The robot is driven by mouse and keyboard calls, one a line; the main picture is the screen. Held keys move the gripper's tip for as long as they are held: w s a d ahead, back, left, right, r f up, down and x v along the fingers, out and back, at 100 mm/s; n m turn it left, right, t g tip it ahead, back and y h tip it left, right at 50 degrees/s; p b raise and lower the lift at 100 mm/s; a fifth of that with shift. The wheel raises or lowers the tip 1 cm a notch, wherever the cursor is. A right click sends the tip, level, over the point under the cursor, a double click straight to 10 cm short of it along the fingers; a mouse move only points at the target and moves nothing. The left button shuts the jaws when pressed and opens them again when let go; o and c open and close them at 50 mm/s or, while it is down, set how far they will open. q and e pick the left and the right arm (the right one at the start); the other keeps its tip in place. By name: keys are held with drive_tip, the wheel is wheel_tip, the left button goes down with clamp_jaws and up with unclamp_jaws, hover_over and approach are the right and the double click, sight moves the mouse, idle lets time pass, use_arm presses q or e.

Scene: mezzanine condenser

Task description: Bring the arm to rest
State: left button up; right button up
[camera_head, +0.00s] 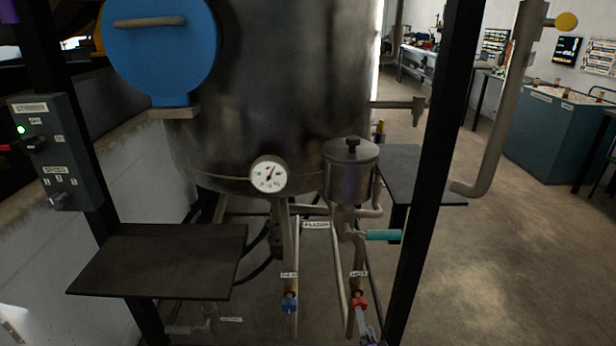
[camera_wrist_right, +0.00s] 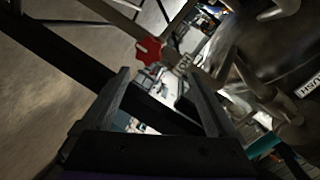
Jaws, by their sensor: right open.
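My right gripper (camera_head: 368,336) shows only in small part at the bottom edge of the head view, just below the red valve handle (camera_head: 360,304). In the right wrist view my right gripper (camera_wrist_right: 156,82) has its two dark fingers apart with nothing held between them. The red handle (camera_wrist_right: 150,52) shows there just beyond the fingertips, apart from them as far as I can tell. My left gripper is not in view.
A steel tank (camera_head: 290,90) stands in the middle. A blue valve handle (camera_head: 290,304), a teal lever (camera_head: 383,235) and a dial gauge (camera_head: 268,175) are near. Dark shelves (camera_head: 160,262) and a black post (camera_head: 437,150) flank the pipes. Open floor (camera_head: 510,260) lies to the right.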

drive_tip(key=s+r+n+g, duration=0.3)
drive_tip(key=s+r, duration=0.1)
drive_tip(key=s, duration=0.3)
drive_tip(key=s+r+n+g, duration=0.3)
drive_tip(key=s+n, duration=0.1)
drive_tip(key=s, duration=0.3)
drive_tip(key=s+n+g, duration=0.5)
drive_tip(key=s, duration=1.5)
use_arm(q)
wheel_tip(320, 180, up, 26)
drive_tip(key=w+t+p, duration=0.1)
drive_tip(key=p, duration=2.1)
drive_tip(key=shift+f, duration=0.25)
use_arm(e)
wheel_tip(320, 180, up, 26)
drive_tip(key=shift+d+f+n+t, duration=0.2)
drive_tip(key=shift+d+n+t, duration=0.1)
drive_tip(key=shift+d, duration=0.15)
